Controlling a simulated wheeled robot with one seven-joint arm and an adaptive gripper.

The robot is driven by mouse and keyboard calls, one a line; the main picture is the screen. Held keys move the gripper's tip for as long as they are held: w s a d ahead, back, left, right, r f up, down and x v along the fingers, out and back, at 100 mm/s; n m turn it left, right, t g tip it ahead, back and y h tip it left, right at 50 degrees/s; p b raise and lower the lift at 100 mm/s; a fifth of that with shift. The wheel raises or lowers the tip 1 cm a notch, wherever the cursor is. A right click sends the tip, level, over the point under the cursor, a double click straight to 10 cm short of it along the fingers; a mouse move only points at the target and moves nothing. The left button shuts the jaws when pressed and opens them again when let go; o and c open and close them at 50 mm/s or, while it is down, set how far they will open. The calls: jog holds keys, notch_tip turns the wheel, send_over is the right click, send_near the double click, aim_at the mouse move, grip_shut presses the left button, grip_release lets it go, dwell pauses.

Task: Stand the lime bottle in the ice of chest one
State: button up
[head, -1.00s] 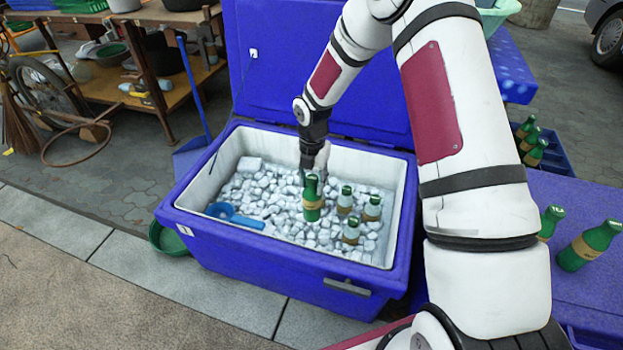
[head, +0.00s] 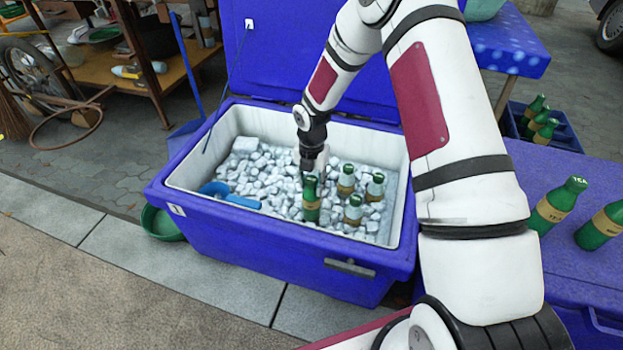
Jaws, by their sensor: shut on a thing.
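Chest one is the blue cooler (head: 270,265), open, with a white lining and filled with ice (head: 262,180). My gripper (head: 312,172) reaches down into it, shut on the upper part of a green bottle (head: 311,206) with a tan label. The bottle is upright among the ice cubes left of the other bottles. Its label is too small to read, and I cannot tell whether its base touches the ice. Three similar bottles stand in the ice to its right: one at the back (head: 346,180), one at right (head: 375,187), one in front (head: 353,211).
A blue scoop (head: 229,195) lies on the ice at left. The raised lid (head: 280,60) stands behind. A green basin (head: 160,224) sits left.

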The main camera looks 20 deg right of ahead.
jog(key=shift+f+b, duration=1.15)
jog(key=shift+f, duration=1.3)
jog(key=shift+w+f, duration=0.1)
jog(key=shift+f, duration=0.4)
jog(key=o, duration=1.2)
jog(key=shift+o, duration=0.5)
jog(key=o, duration=0.4)
notch_tip(320, 180, up, 16)
jog(key=p, duration=1.3)
jog(key=shift+r, duration=0.25)
notch_tip(320, 180, up, 10)
jog(key=r+p, duration=0.1)
jog(key=p, duration=0.7)
send_over(311, 196)
jog(key=w, duration=0.2)
jog(key=shift+w+d+f, duration=0.1)
jog(key=shift+d+f, duration=0.15)
jog(key=shift+d, duration=0.15)
